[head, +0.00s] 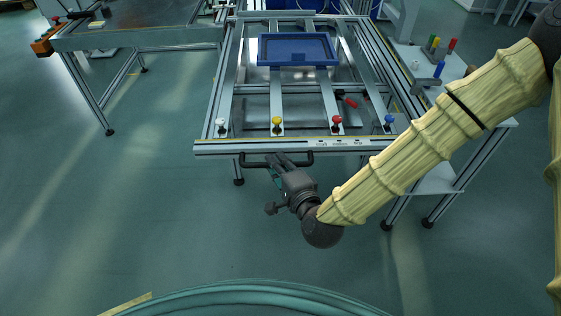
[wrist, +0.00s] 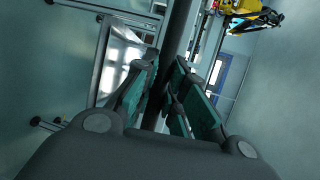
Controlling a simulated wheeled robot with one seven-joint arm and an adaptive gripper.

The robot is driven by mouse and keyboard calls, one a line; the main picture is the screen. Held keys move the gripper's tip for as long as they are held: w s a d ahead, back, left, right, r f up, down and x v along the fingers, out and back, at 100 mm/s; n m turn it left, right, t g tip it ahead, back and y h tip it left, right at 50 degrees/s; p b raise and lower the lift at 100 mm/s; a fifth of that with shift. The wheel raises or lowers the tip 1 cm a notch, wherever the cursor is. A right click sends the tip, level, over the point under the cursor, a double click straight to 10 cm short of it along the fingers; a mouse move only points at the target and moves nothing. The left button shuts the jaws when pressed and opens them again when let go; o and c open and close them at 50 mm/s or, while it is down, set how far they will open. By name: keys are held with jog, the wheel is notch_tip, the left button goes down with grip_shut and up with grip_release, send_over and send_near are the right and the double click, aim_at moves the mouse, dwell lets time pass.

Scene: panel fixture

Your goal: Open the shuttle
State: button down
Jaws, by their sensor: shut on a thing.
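The shuttle appears as a metal frame with a pale front rail (head: 225,149) and a wide black handle (head: 254,166) below that rail. My gripper (head: 279,161) is at the front of the rail, shut on the handle left of its middle. In the wrist view the dark handle bar (wrist: 179,38) runs between the green-padded fingers of my gripper (wrist: 168,85). The exact contact is partly hidden by the fingers. I cannot tell how far the shuttle stands out from its fixture.
A blue tray (head: 263,50) lies on the frame towards the back. White, yellow (head: 276,122), red (head: 337,121) and blue knobs line the front. A side shelf (head: 430,72) with coloured pegs stands right. Another table (head: 135,38) stands left. The floor in front is clear.

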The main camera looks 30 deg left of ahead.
jog(key=c, duration=1.5)
grip_release()
jog(key=shift+o, duration=0.2)
jog(key=shift+d, duration=0.1)
jog(key=v, duration=0.7)
jog(key=shift+s+d, duration=0.15)
